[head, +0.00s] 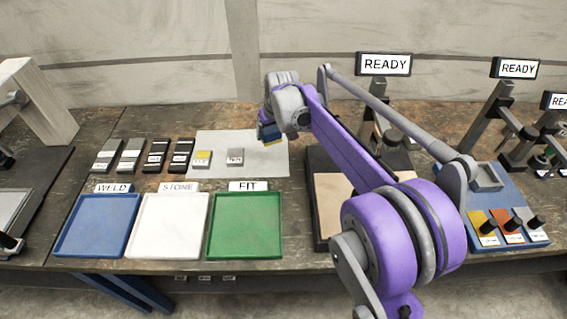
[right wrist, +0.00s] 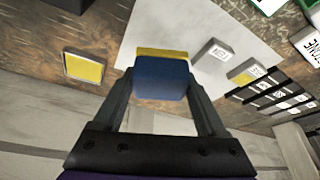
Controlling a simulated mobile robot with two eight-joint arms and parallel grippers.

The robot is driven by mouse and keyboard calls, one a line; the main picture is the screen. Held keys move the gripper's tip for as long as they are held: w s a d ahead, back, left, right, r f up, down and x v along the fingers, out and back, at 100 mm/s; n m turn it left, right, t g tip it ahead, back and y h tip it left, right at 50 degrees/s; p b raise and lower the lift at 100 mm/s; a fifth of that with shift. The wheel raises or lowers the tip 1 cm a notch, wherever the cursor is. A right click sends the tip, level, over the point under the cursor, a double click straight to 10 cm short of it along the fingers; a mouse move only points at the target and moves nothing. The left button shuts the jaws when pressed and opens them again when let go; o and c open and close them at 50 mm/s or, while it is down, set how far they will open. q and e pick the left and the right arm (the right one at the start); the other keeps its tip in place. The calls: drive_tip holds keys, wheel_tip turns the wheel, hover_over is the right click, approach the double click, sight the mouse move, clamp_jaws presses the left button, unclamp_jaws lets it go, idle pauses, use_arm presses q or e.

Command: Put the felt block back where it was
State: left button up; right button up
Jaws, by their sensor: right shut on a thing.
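My right gripper (head: 270,126) is shut on a small block, blue on top with a yellow underside (head: 272,134); this appears to be the felt block. In the right wrist view the block (right wrist: 160,78) sits between the two fingers of the gripper (right wrist: 161,88). It is held over the edge area of a pale sheet (head: 262,163), apparently above the table. A yellow square with a pale rim (right wrist: 83,67) lies on the bare table beside the sheet in the right wrist view; my arm seems to hide it in the head view. My left gripper is not in view.
On the sheet lie a yellow-marked tile (head: 202,158) and a grey tile (head: 235,156). Several dark labelled tiles (head: 156,155) stand to its left. Blue (head: 97,252), white (head: 167,252) and green (head: 244,253) trays line the front. A dark-framed board (head: 316,220) and READY stands (head: 384,64) are right.

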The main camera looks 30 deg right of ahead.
hover_over(270, 157)
drive_tip(key=s, duration=0.1)
drive_tip(key=f, duration=0.4)
drive_tip(key=shift+s+a+f, duration=0.1)
drive_tip(key=shift+s+f, duration=0.1)
drive_tip(key=shift+f, duration=0.2)
drive_tip(key=shift+f+b, duration=0.35)
drive_tip(key=shift+f, duration=1.85)
drive_tip(key=shift+f, duration=0.15)
drive_tip(key=o, duration=1.4)
drive_tip(key=p+v, duration=0.1)
drive_tip(key=v, duration=1.1)
